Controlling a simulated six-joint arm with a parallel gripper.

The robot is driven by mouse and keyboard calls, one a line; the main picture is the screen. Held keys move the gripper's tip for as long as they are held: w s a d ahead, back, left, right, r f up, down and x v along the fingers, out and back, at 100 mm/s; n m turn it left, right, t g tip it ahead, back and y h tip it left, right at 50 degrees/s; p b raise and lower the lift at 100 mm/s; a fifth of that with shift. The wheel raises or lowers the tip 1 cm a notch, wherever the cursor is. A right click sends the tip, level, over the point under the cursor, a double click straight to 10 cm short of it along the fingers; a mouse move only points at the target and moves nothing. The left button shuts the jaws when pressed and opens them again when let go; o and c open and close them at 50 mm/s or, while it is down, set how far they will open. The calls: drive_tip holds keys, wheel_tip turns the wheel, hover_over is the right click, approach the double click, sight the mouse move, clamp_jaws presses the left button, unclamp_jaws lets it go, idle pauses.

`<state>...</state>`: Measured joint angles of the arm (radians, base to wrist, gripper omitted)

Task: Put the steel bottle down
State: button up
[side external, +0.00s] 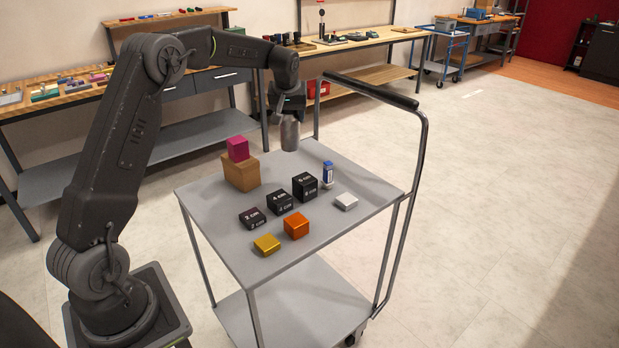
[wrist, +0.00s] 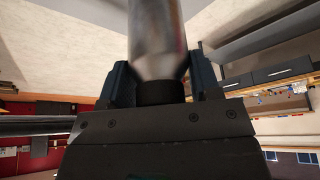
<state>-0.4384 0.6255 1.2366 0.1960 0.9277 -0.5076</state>
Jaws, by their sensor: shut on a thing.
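The steel bottle (side external: 290,133) hangs upright below my gripper (side external: 289,108), over the far part of the grey cart top (side external: 222,224). In the wrist view the bottle (wrist: 157,40) is a blurred grey cylinder with a dark neck, and the neck sits between the two fingers of my gripper (wrist: 162,88). My gripper is shut on the bottle. The bottle's base appears near the cart top's far edge; I cannot tell whether it touches.
On the cart stand a cardboard box (side external: 241,174) with a magenta block (side external: 238,149) on it, black numbered cubes (side external: 305,187), a blue-and-white bottle (side external: 327,174), a white block (side external: 346,201), an orange cube (side external: 296,225) and a yellow block (side external: 267,244). The cart handle (side external: 421,150) rises at right.

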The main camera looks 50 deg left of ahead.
drive_tip(key=s+d, duration=1)
drive_tip(key=s, duration=0.1)
drive_tip(key=w+d+f, duration=0.6)
drive_tip(key=d+f, duration=0.3)
drive_tip(key=f, duration=0.1)
drive_tip(key=shift+w+d, duration=0.2)
drive_tip(key=shift+w, duration=0.15)
drive_tip(key=shift+f, duration=0.1)
drive_tip(key=shift+f, duration=0.15)
drive_tip(key=o, duration=1)
